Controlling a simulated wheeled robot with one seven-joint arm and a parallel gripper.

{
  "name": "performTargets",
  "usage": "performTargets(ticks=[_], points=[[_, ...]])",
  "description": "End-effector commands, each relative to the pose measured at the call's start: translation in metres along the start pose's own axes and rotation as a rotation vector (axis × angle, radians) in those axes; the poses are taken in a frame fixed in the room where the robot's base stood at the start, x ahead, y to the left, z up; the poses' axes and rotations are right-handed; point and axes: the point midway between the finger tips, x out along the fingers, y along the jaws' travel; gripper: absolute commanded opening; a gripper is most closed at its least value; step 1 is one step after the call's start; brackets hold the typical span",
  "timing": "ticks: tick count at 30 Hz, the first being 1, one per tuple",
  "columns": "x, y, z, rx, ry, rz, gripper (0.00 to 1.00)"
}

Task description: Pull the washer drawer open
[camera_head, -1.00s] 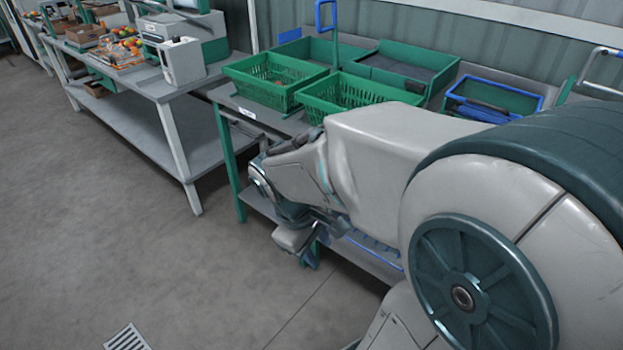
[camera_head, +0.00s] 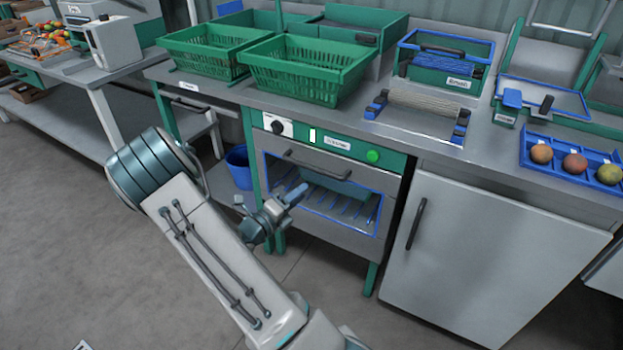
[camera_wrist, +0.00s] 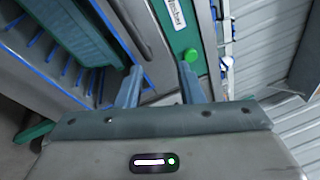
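My gripper (camera_head: 295,193) is in front of the drawer, below and left of the handle in the head view. In the wrist view my gripper (camera_wrist: 158,75) is open, its two fingers apart with nothing between them. The handle (camera_wrist: 133,25) lies ahead of the fingers, as do the washer label and green button (camera_wrist: 190,55).
Green baskets (camera_head: 305,68) stand on the counter above. A grey cabinet door (camera_head: 490,245) is at the washer's right. A blue bucket (camera_head: 240,168) is on the lower shelf at its left. The floor in front is clear.

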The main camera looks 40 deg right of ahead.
Motion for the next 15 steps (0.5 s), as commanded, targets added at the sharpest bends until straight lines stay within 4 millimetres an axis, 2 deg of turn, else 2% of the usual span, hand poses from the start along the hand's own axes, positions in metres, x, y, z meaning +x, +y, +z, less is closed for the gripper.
performTargets(ticks=[1, 6, 11, 15], points=[[-0.002, 0.021, 0.002, -0.081, -0.062, -0.013, 0.34], [-0.005, 0.051, 0.015, -0.258, -0.203, -0.046, 0.34], [-0.002, 0.06, 0.021, -0.313, -0.246, -0.058, 0.34], [0.014, 0.059, 0.025, -0.313, -0.245, -0.058, 0.34]])
